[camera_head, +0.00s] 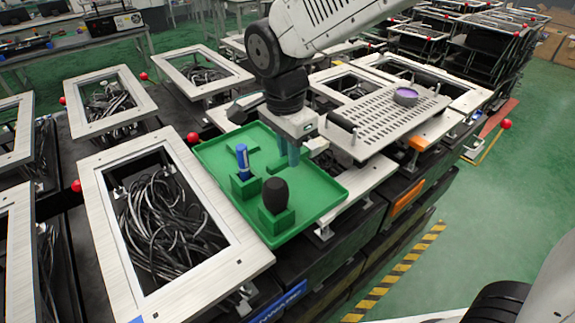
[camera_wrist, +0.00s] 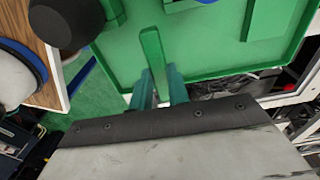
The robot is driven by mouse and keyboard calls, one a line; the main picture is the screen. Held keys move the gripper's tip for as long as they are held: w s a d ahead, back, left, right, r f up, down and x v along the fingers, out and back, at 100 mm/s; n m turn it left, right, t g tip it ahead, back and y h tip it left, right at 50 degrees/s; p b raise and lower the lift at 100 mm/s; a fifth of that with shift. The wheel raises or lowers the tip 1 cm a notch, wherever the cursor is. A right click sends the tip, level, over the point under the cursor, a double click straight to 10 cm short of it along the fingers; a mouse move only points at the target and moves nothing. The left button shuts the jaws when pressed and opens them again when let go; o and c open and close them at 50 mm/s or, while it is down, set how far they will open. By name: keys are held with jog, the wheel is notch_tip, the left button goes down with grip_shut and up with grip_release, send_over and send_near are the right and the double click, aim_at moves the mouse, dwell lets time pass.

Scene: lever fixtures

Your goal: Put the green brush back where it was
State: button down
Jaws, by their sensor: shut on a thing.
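My gripper (camera_head: 288,152) is over the right part of the green tray (camera_head: 325,196) in the head view. In the wrist view, my gripper's teal fingers (camera_wrist: 160,92) are shut on the green brush (camera_wrist: 153,48), a slim green bar pointing away from the wrist. In the head view, the fingers and brush blend with the tray, so the gap below them is hard to judge. A green block (camera_wrist: 265,20) stands on the tray at the right of the wrist view; I cannot tell whether it is an empty holder.
A blue upright item (camera_head: 242,161) and a black rounded item (camera_head: 275,194) stand in green holders on the tray. A perforated plate with a purple round item (camera_head: 405,97) lies to the right. Framed openings full of cables (camera_head: 172,212) surround the tray.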

jog(key=shift+f, duration=1.85)
jog(key=shift+f, duration=0.45)
jog(key=c, duration=1.3)
grip_release()
jog(key=shift+f, duration=0.1)
jog(key=shift+c, duration=0.2)
